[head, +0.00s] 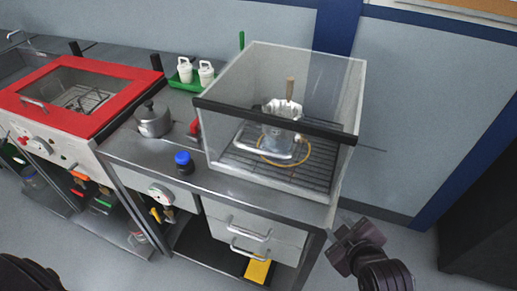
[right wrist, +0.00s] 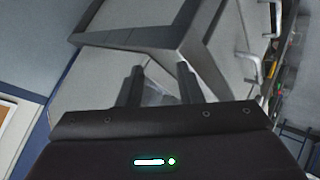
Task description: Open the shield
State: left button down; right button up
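The shield (head: 300,75) is a clear box-shaped cover with a black bar (head: 270,119) across its front, on the right end of the metal counter. A pale U-shaped handle (head: 262,152) shows low at its front. Through it I see a metal vessel with a wooden-coloured stick on a dark grid. The shield looks closed, though clear panes make this hard to judge. My right gripper (head: 346,243) is below and right of the shield, off the counter's corner, touching nothing visible. In the right wrist view its two fingers (right wrist: 160,84) stand apart and empty. My left gripper is not in view.
A kettle (head: 153,119) and a blue-capped jar (head: 184,162) stand left of the shield. Drawers (head: 255,236) lie below. The floor to the right is mostly clear.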

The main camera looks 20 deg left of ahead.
jog(key=w+a+r+n+t+y, duration=0.1)
jog(key=a+r+n+t+y, duration=0.25)
jog(key=a+r+n, duration=0.45)
jog(key=n+y, duration=0.6)
jog(key=n, duration=0.1)
send_near(263, 150)
jog(key=x, duration=0.3)
jog(key=shift+t, duration=0.55)
jog(key=x, duration=0.2)
jog(key=p+x, duration=0.1)
jog(key=x, duration=0.1)
jog(key=f+p+x, duration=0.1)
jog(key=x, duration=0.2)
jog(key=shift+a, duration=0.2)
jog(key=shift+f, duration=0.1)
grip_shut()
